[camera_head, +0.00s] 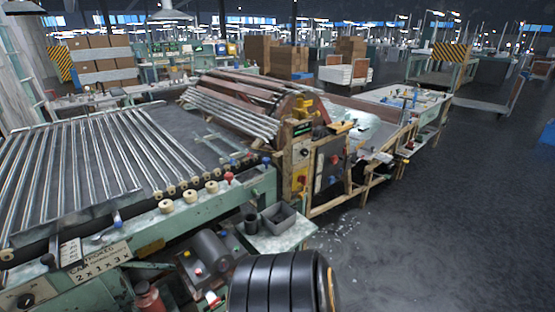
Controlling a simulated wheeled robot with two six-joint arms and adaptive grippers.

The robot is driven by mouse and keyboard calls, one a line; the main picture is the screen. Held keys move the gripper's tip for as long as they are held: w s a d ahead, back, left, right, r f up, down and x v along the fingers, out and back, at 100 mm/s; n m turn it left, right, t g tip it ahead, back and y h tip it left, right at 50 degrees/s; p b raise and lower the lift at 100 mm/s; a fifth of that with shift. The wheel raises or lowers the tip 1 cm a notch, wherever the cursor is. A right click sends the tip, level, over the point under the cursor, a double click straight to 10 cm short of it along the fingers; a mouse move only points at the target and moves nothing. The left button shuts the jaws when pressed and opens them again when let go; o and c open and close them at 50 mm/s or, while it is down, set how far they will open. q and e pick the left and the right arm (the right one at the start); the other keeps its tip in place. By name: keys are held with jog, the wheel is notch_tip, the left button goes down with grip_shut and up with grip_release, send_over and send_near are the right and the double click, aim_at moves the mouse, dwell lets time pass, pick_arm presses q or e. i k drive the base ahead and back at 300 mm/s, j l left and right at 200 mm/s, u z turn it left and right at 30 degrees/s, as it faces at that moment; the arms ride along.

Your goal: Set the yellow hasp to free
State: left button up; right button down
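A small yellow part (303,104) sits on top of the machine's upright post near the middle of the view. A yellow plate with a red piece (300,178) is on the wooden control post (287,160) below it. Both are small, and I cannot tell which one is the hasp or how it is set. Neither of my grippers can be made out in this view.
A grey bin (278,217) stands on a low shelf before the control post. A dark cabinet door (330,160) is right of the post. The floor (440,220) on the right is open.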

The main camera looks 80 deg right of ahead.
aim_at(300, 195)
jog(key=z, duration=2.85)
